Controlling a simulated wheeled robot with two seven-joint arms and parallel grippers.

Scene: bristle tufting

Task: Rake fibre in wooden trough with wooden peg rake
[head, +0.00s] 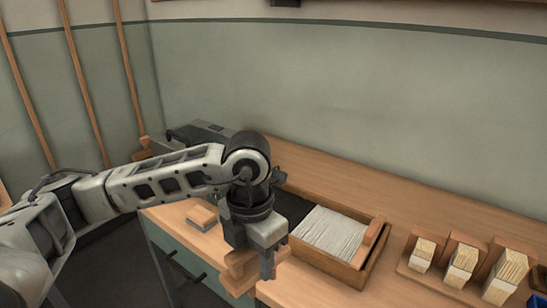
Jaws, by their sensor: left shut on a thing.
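The wooden trough (345,273) sits on the bench right of centre, with a bed of pale, straight fibre (331,232) in it. A wooden piece stands at the trough's right end. My left gripper (258,257) is in front of the trough's left part, pointing down near the bench's front edge. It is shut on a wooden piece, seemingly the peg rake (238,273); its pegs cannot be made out. The gripper and wrist hide the trough's left end. My right gripper is not in view.
Wooden holders with pale bristle bundles (463,262) stand to the right of the trough. A dark grey machine (198,135) is at the back left. Bare bench (400,203) lies behind the trough.

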